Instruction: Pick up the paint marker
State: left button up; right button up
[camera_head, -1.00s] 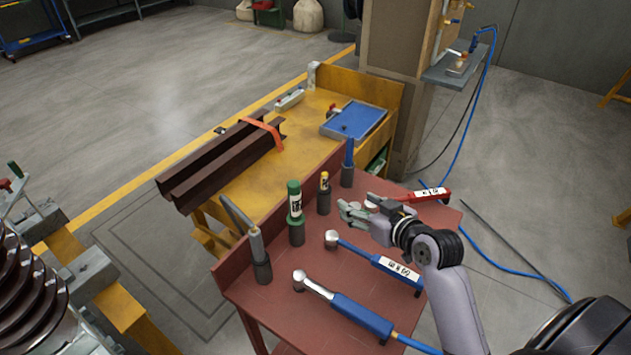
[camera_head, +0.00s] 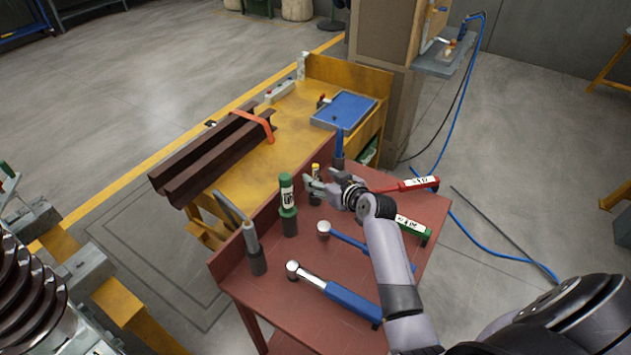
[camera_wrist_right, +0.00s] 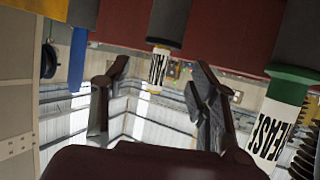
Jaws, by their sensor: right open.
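The paint marker, a slim yellow-capped marker (camera_head: 316,168), stands upright in a dark holder on the red bench (camera_head: 270,318). The wrist view shows its white label (camera_wrist_right: 158,68) between the finger pads, with the holder above it in that inverted picture. My right gripper (camera_head: 314,187) is open, its fingers at the marker and partly covering it and its holder. In the wrist view the right gripper (camera_wrist_right: 160,80) has a gap on both sides of the marker, and no contact shows. My left gripper is not in view.
A green-capped labelled tube (camera_head: 287,190) stands left of the marker, also close in the wrist view (camera_wrist_right: 275,125). A blue tool (camera_head: 339,142) stands behind it.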

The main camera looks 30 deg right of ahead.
aim_at(317, 174)
jog(key=x, duration=0.4)
jog(key=shift+w+r, duration=0.1)
jog(key=shift+r, duration=0.1)
jog(key=shift+c, duration=0.6)
jog(key=c, duration=1.1)
